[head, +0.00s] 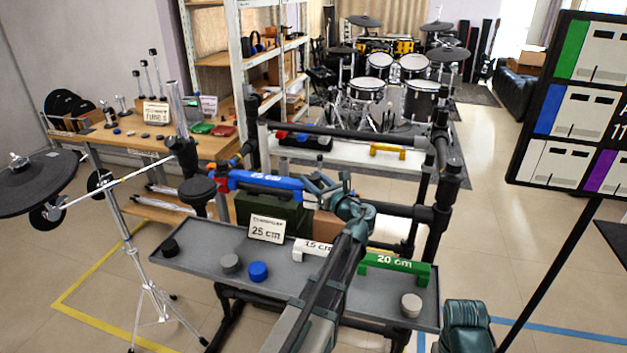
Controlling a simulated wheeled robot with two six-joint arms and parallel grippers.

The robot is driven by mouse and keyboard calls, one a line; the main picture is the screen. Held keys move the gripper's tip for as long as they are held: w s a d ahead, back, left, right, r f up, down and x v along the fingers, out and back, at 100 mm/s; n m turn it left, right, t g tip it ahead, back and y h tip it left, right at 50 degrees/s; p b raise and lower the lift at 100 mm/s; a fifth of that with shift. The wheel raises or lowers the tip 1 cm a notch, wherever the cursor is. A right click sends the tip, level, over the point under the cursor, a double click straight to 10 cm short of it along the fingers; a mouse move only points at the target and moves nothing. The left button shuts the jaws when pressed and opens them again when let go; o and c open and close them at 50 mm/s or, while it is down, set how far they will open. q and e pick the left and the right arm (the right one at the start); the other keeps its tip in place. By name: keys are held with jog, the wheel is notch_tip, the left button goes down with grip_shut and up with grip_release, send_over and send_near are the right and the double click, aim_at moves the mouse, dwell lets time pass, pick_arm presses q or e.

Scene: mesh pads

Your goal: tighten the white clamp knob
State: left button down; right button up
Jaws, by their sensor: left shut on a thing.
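A pale, whitish round knob (411,305) lies at the right end of the grey tray (190,268); I cannot tell whether it is the clamp knob of the task. No white knob fitted on a clamp can be made out. My left gripper (312,184) is above the tray, its arm reaching up from the bottom middle. It looks shut on the right end of the blue 25 cm bar (266,181). The bar sits above the tray, its red left end by a black round pad (198,187).
Black, grey (231,263) and blue (258,271) knobs lie on the tray's left half. A white 15 cm bar (312,249) and a green 20 cm bar (394,268) stand behind my arm. A black rack (350,134) rises behind the tray.

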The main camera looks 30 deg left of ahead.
pick_arm(q)
jog(key=m+t+h, duration=0.2)
jog(key=t, duration=0.1)
jog(key=shift+s+a+m+t, duration=0.1)
jog(key=shift+s+m+t, duration=0.2)
jog(key=shift+m, duration=0.1)
jog(key=m+t+h, duration=0.2)
jog(key=t+h, duration=0.1)
jog(key=shift+m+h, duration=0.4)
jog(key=m+t+h, duration=0.1)
jog(key=m+h, duration=0.1)
jog(key=m+t+h, duration=0.1)
jog(key=m+h, duration=0.1)
jog(key=h, duration=0.1)
jog(key=shift+w+a+h, duration=0.1)
jog(key=shift+w+h, duration=0.1)
jog(key=shift+h, duration=0.1)
jog(key=shift+m+t+h, duration=0.5)
jog(key=shift+m+h, duration=0.5)
jog(key=shift+h, duration=0.6)
jog(key=shift+c, duration=1.5)
grip_release()
